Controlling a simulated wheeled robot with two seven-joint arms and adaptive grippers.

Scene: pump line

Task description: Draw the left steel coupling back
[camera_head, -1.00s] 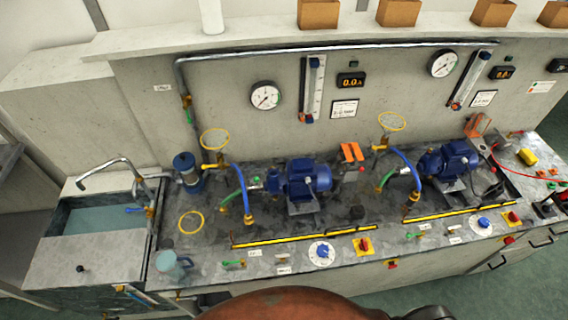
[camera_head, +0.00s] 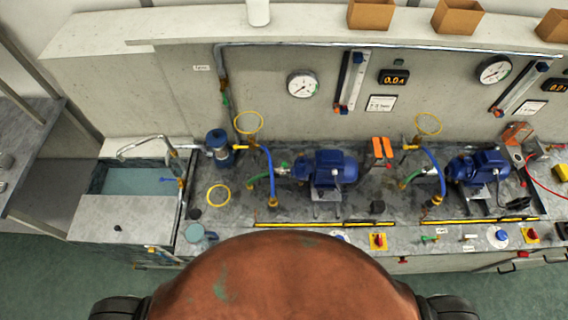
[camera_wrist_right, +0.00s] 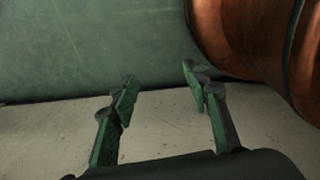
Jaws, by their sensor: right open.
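The left pump (camera_head: 331,169) is blue and stands on the bench. My right gripper (camera_wrist_right: 160,90) shows in the right wrist view, open and empty, over a pale surface and green floor, with no coupling in that view. Neither gripper is in the head view. My left gripper is not seen.
A second blue pump (camera_head: 478,167) stands to the right. A sink (camera_head: 135,181) is at the left. Yellow rings (camera_head: 219,195) and a grey-blue mug (camera_head: 196,233) are near the bench's left end. My brown body hides part of the bench's front edge.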

